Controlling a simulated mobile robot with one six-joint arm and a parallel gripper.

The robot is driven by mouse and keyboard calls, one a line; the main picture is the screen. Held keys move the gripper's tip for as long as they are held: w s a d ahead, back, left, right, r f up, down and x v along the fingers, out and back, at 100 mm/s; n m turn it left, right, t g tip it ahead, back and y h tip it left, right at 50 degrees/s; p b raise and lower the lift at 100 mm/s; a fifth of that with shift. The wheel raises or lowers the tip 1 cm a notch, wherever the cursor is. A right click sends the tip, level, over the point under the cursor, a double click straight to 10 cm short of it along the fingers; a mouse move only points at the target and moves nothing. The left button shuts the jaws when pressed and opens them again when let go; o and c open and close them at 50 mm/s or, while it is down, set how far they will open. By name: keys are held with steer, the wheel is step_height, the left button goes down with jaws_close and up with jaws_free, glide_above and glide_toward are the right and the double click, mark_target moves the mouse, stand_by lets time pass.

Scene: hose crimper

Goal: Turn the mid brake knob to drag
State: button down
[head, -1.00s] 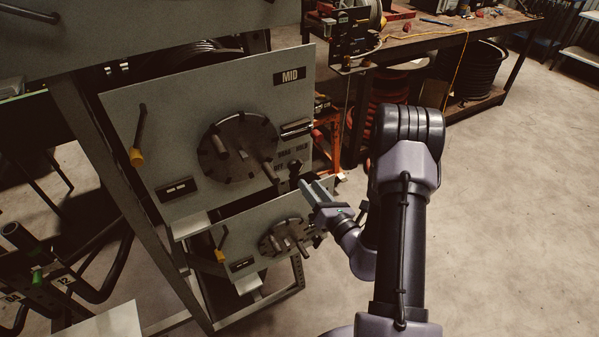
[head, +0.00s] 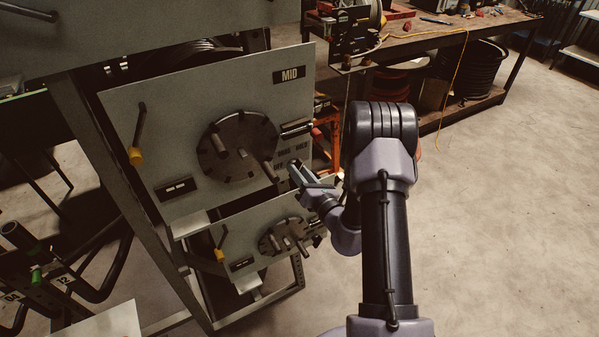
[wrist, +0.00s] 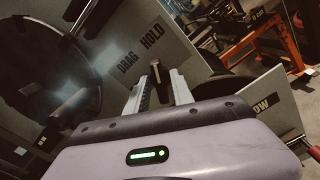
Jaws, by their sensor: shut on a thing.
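The mid panel (head: 170,110) is a grey plate with a MID label (head: 289,76) and a dark slotted disc. The words DRAG and HOLD are printed at its lower right; in the wrist view DRAG (wrist: 129,67) and HOLD (wrist: 152,35) are readable. The small dark brake knob (wrist: 156,72) shows between my fingers just below these words. My gripper (head: 293,167) is at the panel's lower right and is shut on the knob. It also shows in the wrist view (wrist: 158,90). The fingers partly hide the knob, and I cannot tell its exact setting.
A lower panel (head: 205,241) with its own disc sits below the mid panel; its LOW label (wrist: 262,106) shows in the wrist view. The mid disc's handles (head: 268,172) stick out left of my gripper. A workbench (head: 480,35) is behind. Floor to the right is clear.

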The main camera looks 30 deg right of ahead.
steer(key=n+b, duration=0.7)
steer(key=n, duration=0.4)
steer(key=shift+a+f+n, duration=0.1)
steer(key=shift+n, duration=0.2)
steer(key=shift+b, duration=0.3)
stand_by(0.5)
steer(key=c, duration=1.4)
jaws_free()
steer(key=shift+c, duration=0.2)
